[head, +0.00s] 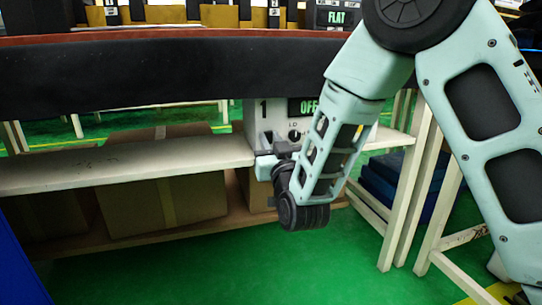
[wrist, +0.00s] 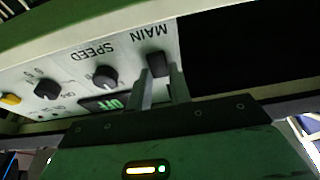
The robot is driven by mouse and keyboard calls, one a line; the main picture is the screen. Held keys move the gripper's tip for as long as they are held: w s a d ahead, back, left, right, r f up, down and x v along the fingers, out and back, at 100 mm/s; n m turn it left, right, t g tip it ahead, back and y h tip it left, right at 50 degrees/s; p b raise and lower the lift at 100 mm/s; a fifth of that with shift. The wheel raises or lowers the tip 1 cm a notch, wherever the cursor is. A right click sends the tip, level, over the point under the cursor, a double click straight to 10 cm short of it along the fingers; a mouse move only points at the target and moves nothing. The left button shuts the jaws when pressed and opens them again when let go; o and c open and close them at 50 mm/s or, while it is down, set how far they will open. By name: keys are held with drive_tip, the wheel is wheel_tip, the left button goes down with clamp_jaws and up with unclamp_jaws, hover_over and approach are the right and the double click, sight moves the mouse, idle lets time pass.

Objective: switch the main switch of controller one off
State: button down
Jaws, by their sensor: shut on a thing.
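The main switch (wrist: 157,60) is a dark knob beside the word MAIN. My gripper (wrist: 161,76) is shut on it, one finger on each side.
The panel also has a SPEED knob (wrist: 105,76), another dark knob (wrist: 47,90) and a yellow button (wrist: 10,99). A white shelf (head: 120,165) lies left of the controller, with cardboard boxes (head: 165,200) below. The dark conveyor side (head: 170,72) runs above. Green floor is free in front.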

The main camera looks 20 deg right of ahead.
drive_tip(key=shift+t, duration=0.3)
drive_tip(key=c, duration=1.3)
unclamp_jaws()
drive_tip(key=shift+s+f, duration=0.1)
